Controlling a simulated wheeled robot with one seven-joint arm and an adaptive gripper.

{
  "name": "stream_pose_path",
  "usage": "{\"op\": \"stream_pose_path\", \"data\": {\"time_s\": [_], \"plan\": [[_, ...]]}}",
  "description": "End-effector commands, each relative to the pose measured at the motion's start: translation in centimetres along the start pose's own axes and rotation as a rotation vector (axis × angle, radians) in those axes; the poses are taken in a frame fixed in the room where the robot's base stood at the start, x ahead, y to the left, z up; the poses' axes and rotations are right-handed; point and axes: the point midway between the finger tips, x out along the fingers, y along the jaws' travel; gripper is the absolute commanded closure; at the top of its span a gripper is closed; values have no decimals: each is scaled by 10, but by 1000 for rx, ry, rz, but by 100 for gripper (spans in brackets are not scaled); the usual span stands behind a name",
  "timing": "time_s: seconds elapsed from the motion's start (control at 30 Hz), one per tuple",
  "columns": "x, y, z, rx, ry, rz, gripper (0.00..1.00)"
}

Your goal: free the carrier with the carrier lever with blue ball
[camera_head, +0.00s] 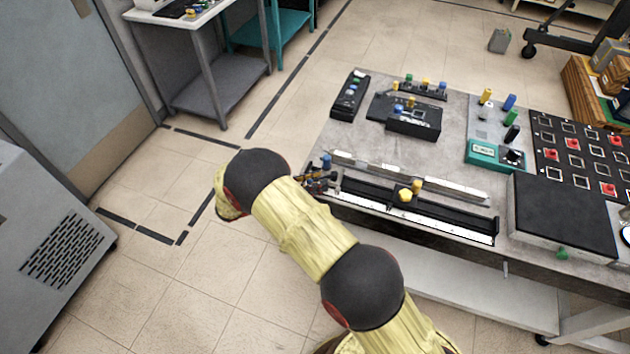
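A long black rail with a white scale strip (440,223) lies along the near edge of the bench. A blue ball (326,160) stands up at the rail's left end, probably on the carrier lever. The carrier under it is mostly hidden. A carrier with yellow knobs (405,195) sits near the middle of the rail. My arm reaches in from the bottom, and my gripper (318,182) appears as a small dark shape at the rail's left end, just below the blue ball. Its fingers are too small and covered to read, and contact with the lever cannot be told.
Behind the rail lie a silver bar (400,173), a black box with a blue knob (413,122) and a switch strip (350,95). A teal meter (497,156) and a large black box (563,215) stand to the right. Open floor lies left of the bench (330,140).

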Motion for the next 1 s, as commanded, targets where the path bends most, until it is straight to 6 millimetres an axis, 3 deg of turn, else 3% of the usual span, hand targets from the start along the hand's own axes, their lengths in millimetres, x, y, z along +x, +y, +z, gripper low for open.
{"op": "stream_pose_path", "data": {"time_s": [0.37, 0.8, 1.0], "plan": [[-9, 1, 0, 1, 0, 2, 64], [-92, 1, 0, 1, -1, 3, 64], [-115, 1, 0, 1, -1, 1, 64]]}}
